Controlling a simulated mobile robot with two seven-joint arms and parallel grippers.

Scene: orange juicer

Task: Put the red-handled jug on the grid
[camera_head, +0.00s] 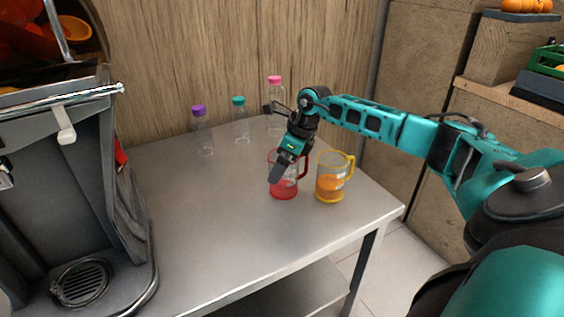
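The red-handled jug (285,191) stands upright on the steel table, with red at its base and its handle on the right side. My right gripper (279,172) comes in from the right and points down over the jug, covering part of its upper body. The fingers overlap the jug in this view, and I cannot tell whether they touch it or how far apart they are. The grid (82,283) is a round dark grille at the foot of the juicer, at the lower left, with nothing on it. My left gripper is not in view.
A yellow-handled jug (330,187) with orange contents stands close to the right of the red one. Bottles with purple (203,136), green (240,124) and pink (275,105) caps stand at the back. The juicer (60,175) fills the left. The table's (215,225) front middle is clear.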

